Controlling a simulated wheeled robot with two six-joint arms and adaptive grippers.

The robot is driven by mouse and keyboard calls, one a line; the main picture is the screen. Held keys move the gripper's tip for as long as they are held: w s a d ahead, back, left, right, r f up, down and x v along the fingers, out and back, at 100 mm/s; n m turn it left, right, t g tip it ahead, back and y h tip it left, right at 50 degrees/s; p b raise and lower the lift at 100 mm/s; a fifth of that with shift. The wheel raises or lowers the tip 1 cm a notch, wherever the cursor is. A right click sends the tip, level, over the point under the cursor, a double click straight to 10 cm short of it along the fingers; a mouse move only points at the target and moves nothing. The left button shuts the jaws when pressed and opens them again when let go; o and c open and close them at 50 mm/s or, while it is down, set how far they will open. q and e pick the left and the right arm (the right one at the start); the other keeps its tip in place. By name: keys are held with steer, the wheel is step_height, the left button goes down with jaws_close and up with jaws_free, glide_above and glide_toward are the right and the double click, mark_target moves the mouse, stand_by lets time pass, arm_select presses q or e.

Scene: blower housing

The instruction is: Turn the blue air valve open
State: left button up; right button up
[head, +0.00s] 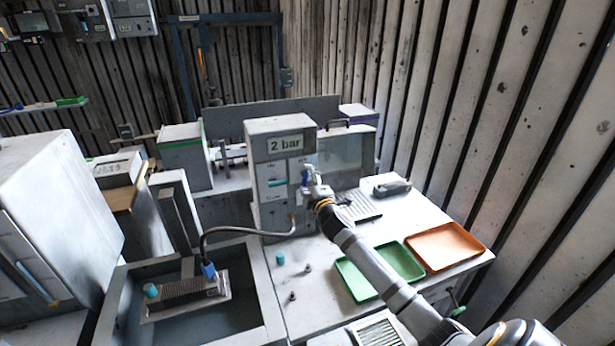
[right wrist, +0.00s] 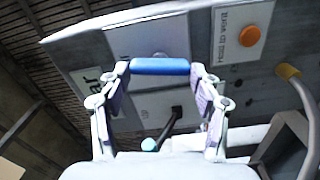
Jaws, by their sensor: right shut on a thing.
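The blue air valve handle (head: 304,178) is on the front panel of the grey box (head: 279,133) marked "2 bar". In the right wrist view the blue handle (right wrist: 160,66) is a bar that spans between my two fingertips. My right gripper (head: 311,184) is at the panel and is shut on this handle. It shows close up in the right wrist view (right wrist: 161,70), with one finger at each end of the bar. The valve's stem is mostly hidden behind the handle. My left gripper is in neither view.
A teal-tipped lever (right wrist: 150,144) and an orange button (right wrist: 250,36) are on the same panel. A green tray (head: 357,289) and orange tray (head: 445,246) lie on the bench to the right.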

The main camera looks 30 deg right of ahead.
steer(key=shift+n+p, duration=0.55)
steer(key=shift+n, duration=0.55)
steer(key=shift+f, duration=0.1)
steer(key=o, duration=1.2)
steer(key=shift+c, duration=0.2)
steer(key=v, duration=1.2)
